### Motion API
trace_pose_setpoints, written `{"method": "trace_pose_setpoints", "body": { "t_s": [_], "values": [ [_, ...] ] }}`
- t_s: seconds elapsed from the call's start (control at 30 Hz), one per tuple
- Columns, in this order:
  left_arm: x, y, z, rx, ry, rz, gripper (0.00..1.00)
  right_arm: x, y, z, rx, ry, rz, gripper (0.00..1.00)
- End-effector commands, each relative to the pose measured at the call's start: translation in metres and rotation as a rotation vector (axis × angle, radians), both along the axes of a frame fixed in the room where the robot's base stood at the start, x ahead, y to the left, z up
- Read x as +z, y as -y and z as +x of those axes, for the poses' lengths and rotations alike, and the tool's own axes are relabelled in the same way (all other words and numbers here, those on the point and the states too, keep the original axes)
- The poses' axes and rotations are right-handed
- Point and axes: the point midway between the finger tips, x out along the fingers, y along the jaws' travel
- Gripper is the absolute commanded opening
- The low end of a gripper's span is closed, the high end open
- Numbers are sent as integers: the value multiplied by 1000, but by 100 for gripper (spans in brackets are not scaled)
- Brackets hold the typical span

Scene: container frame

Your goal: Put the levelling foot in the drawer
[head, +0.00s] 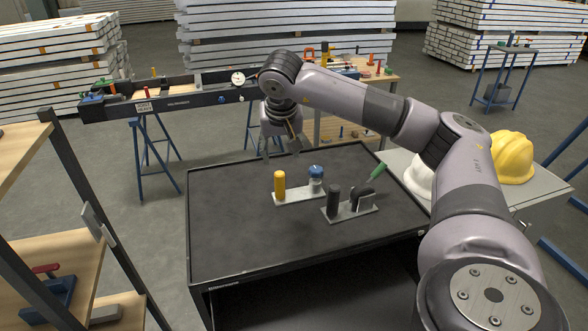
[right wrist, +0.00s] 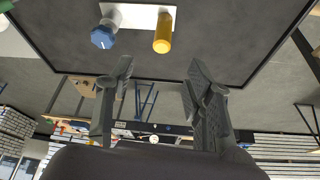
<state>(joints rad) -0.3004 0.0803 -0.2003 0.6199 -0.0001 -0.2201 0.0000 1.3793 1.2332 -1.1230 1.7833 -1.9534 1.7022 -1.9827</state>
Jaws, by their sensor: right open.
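My right gripper (head: 281,153) is open and empty above the far edge of the black-topped table (head: 225,225). In the right wrist view its two fingers (right wrist: 162,75) are spread with nothing between them. On the table stands a light plate (head: 291,197) with a yellow cylinder (head: 279,185) and a blue-capped piece (head: 315,178); both also show in the wrist view, the yellow cylinder (right wrist: 162,33) and the blue-capped piece (right wrist: 104,34). A second plate (head: 345,214) holds a black cylinder (head: 333,200) and a dark piece (head: 361,196). I cannot tell which is the levelling foot. No open drawer is visible.
A green-handled tool (head: 378,172) stands beside the second plate. A grey cabinet (head: 540,183) with a yellow helmet (head: 512,156) is at the right, partly behind my right arm. Wooden shelves (head: 60,225) stand left. The table's left half is clear.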

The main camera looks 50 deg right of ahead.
Motion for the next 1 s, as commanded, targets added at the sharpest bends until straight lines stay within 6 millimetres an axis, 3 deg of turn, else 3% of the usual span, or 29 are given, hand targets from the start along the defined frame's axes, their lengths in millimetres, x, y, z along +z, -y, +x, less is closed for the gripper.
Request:
{"method": "trace_pose_setpoints", "body": {
  "t_s": [0.33,0.57,0.77,1.0],
  "values": [
    [19,0,0,0,0,0,40,-63,17,20,-1,-3,2,48],
    [24,0,0,0,0,0,40,-78,20,26,-1,-1,3,48],
    [42,0,0,0,1,0,40,-102,24,36,0,-4,3,48],
    [44,0,0,0,1,0,40,-124,30,42,0,1,4,48]
  ]
}}
